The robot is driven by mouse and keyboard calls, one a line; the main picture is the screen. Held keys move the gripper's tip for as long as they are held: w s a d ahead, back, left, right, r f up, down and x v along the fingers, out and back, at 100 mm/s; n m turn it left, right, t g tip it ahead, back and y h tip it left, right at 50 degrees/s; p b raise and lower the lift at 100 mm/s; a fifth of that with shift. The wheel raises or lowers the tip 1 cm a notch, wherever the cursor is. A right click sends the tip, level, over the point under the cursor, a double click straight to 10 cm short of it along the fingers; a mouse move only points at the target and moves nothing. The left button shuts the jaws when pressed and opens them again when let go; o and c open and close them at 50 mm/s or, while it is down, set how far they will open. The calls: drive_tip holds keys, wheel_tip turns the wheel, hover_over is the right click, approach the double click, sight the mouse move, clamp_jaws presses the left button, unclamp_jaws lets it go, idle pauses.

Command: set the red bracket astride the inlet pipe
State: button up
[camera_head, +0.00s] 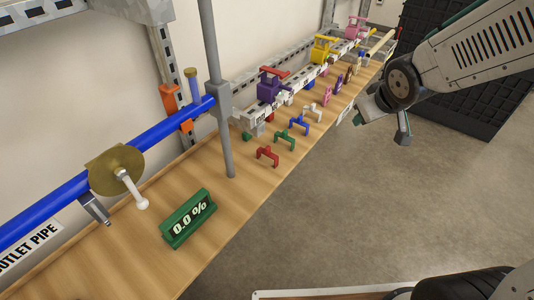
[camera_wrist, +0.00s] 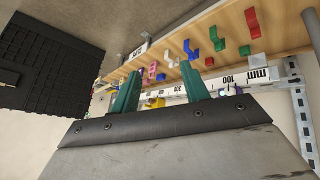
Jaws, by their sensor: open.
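The red bracket (camera_head: 267,155) stands on the wooden bench, nearest in a row of coloured brackets. It also shows in the wrist view (camera_wrist: 252,22), near the top right. My gripper (camera_head: 386,124) is in the air off the bench's right side, away from the red bracket. In the wrist view its two green fingers (camera_wrist: 161,88) are apart with nothing held between them. A blue pipe (camera_head: 160,133) runs above the bench at left, with an "OUTLET PIPE" label below it. I cannot make out a pipe labelled inlet.
Green (camera_head: 285,138), blue (camera_head: 299,123) and white (camera_head: 313,112) brackets stand behind the red one. A grey upright post (camera_head: 227,120) and a green 0.0 % display (camera_head: 188,218) are on the near bench. Coloured valves line the wall side.

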drive_tip(key=w+a+f+n+t+y, duration=0.2)
drive_tip(key=w+a+f+n+y, duration=0.2)
drive_tip(key=w+a+f, duration=0.4)
drive_tip(key=n+y, duration=0.2)
drive_tip(key=y, duration=0.6)
approach(269, 149)
drive_tip(key=x, duration=0.3)
drive_tip(key=shift+a, duration=0.2)
drive_tip(key=x, duration=0.7)
drive_tip(key=shift+w+f, duration=0.1)
drive_tip(key=shift+w, duration=0.2)
clamp_jaws()
